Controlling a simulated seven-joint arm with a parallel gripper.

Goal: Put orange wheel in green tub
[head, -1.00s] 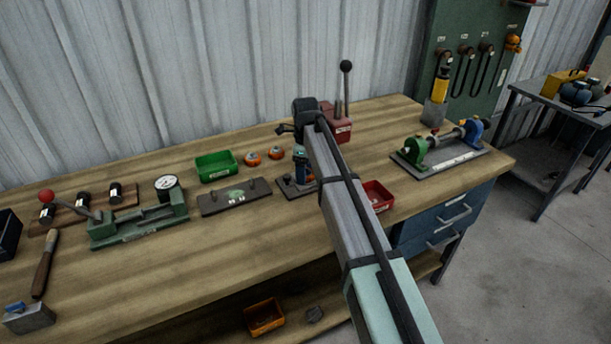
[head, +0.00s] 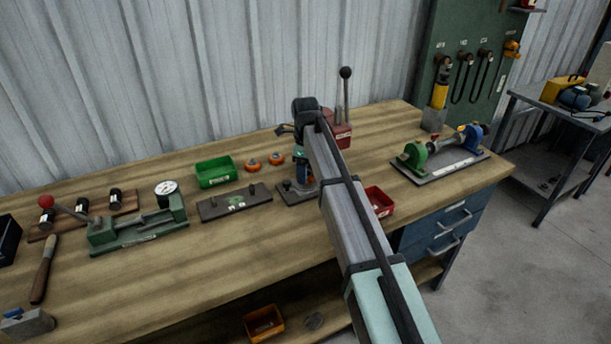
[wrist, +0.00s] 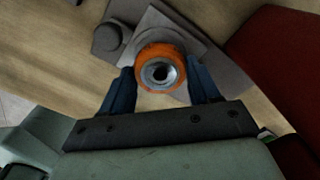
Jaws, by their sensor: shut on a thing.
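An orange wheel (wrist: 143,75) with a grey metal hub sits between the two dark blue fingers of my gripper (wrist: 161,80) in the wrist view. The gripper is shut on it, over a grey plate fixture (wrist: 215,62) with a round knob. I cannot tell whether the wheel still touches the fixture. In the head view my gripper (head: 301,168) is over this fixture, partly hidden by my arm, and the held wheel is not visible. The green tub (head: 216,182) stands on the bench to the left, open side up. Two more orange wheels, (head: 252,166) and (head: 277,158), lie between it and my gripper.
A dark plate with pegs (head: 234,203) lies in front of the green tub. A red press with a lever (head: 342,134) stands behind my gripper. A red bin (head: 381,203) is right of my arm. A green gauge fixture (head: 137,229) stands farther left. The bench front is clear.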

